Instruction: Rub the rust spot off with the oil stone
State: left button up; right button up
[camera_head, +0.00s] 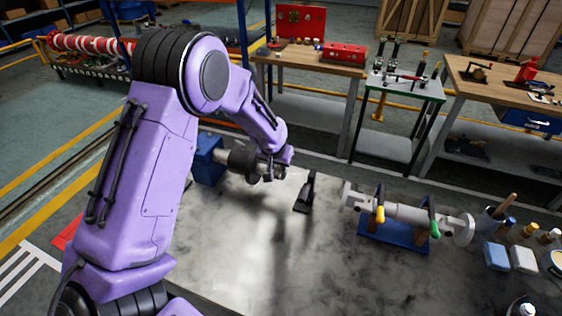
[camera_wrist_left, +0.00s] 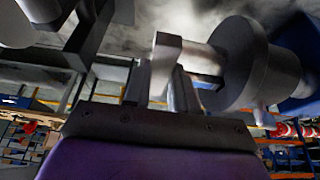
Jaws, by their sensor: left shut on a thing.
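My left gripper (camera_head: 268,168) is at the free end of a grey metal shaft with a round flange (camera_head: 243,158), clamped at a blue block (camera_head: 208,158) on the bench. In the left wrist view my left gripper (camera_wrist_left: 162,88) is shut on a small grey block, which looks like the oil stone (camera_wrist_left: 167,55). The stone is right beside the shaft (camera_wrist_left: 208,62); I cannot tell whether they touch. The flange (camera_wrist_left: 240,62) is just to the right. No rust spot is visible; the gripper and stone may hide it. My right gripper is not in view.
A black stand (camera_head: 305,193) stands on the grey bench top (camera_head: 270,245), right of the gripper. Farther right are a grey flanged pipe (camera_head: 408,214) on a blue base, a tool cup (camera_head: 489,222) and two small blocks. The bench front is clear.

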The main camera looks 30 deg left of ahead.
pick_arm(q)
jog(key=shift+w+a, duration=0.25)
jog(key=shift+w, duration=0.85)
dwell(0.3)
jog(key=shift+w+r, duration=0.1)
jog(key=shift+r, duration=3.35)
